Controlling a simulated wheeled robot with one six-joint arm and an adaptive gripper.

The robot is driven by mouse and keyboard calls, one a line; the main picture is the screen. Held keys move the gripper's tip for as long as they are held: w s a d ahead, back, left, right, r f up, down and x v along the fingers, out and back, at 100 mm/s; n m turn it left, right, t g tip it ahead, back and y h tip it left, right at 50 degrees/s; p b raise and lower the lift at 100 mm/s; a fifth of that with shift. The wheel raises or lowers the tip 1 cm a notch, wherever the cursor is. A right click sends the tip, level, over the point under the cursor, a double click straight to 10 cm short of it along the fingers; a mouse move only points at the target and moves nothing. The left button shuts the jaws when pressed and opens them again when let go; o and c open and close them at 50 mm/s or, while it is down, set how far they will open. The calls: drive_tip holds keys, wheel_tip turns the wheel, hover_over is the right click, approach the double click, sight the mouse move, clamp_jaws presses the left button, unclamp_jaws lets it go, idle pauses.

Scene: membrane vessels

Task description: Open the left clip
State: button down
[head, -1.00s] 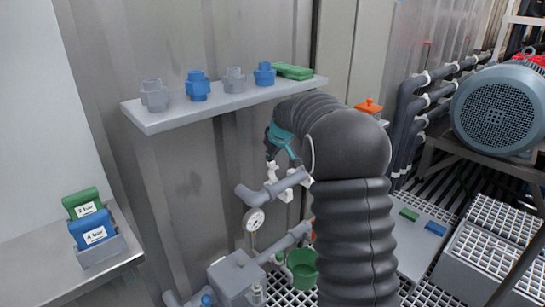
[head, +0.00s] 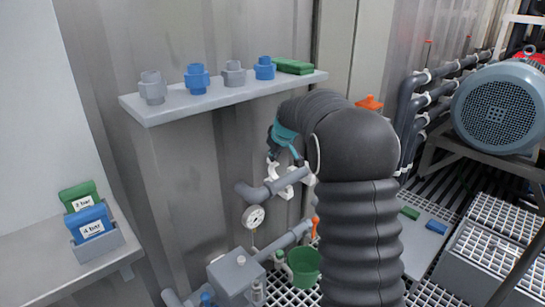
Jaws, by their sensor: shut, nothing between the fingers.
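My gripper (head: 284,161), teal and dark, points down beside the grey pipe under the shelf. Its fingers are small in the head view, and the jaws look shut with nothing held. A white clip (head: 283,190) is at the end of the grey pipe (head: 255,192), just below the fingertips. Whether the fingers touch it cannot be told. More white shows to its right (head: 309,179), partly hidden by my arm; I cannot tell whether it is a second clip.
A shelf (head: 170,112) with blue and grey fittings and green blocks runs above my gripper. A round gauge (head: 253,217), a grey box (head: 236,277) and a green bucket (head: 305,266) are below. A motor (head: 497,112) stands at right.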

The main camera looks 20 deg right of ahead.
drive_tip(key=shift+s+r, duration=0.2)
drive_tip(key=shift+r, duration=0.2)
drive_tip(key=s+f+m+g, duration=0.2)
drive_tip(key=s+m, duration=0.2)
drive_tip(key=s, duration=1.9)
drive_tip(key=s+a+r, duration=0.2)
drive_tip(key=s+a, duration=0.1)
drive_tip(key=s, duration=0.8)
drive_tip(key=s+a+r+t, duration=0.1)
drive_tip(key=s+a+r, duration=0.1)
drive_tip(key=s, duration=1)
drive_tip(key=shift+s+a+m+h, duration=0.2)
drive_tip(key=shift+a+m+h, duration=0.15)
drive_tip(key=shift+a, duration=0.55)
